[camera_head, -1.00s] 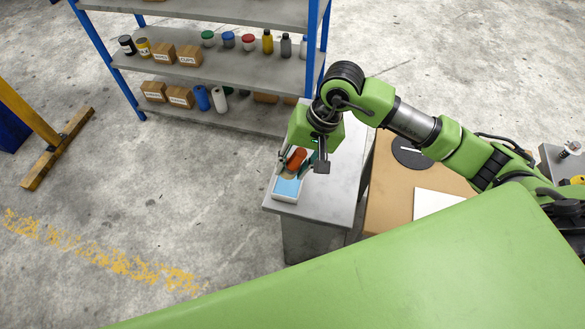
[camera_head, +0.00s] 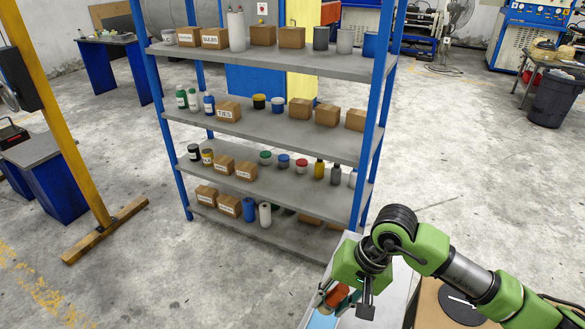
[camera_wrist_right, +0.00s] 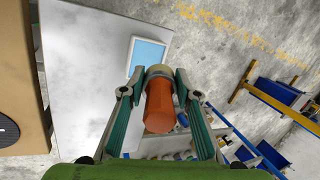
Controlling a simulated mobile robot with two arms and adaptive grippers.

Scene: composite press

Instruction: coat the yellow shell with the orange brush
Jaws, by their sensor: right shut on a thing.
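My right gripper (camera_head: 346,303) is shut on the orange brush (camera_head: 334,297), above the grey bench near the bottom of the head view. In the right wrist view the brush's orange handle (camera_wrist_right: 160,108) sits between the two fingers of my right gripper (camera_wrist_right: 156,78), with a tan band at its far end. A white-rimmed tray with a light blue inside (camera_wrist_right: 147,56) lies just beyond the brush. I cannot tell whether the brush touches it. The tray is cut off at the bottom of the head view (camera_head: 322,320). The yellow shell and my left gripper are not in view.
The grey bench top (camera_wrist_right: 85,85) is largely clear around the tray. A brown surface with a black disc (camera_head: 462,307) stands to the right. A blue-posted shelf (camera_head: 285,130) with boxes and bottles stands behind.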

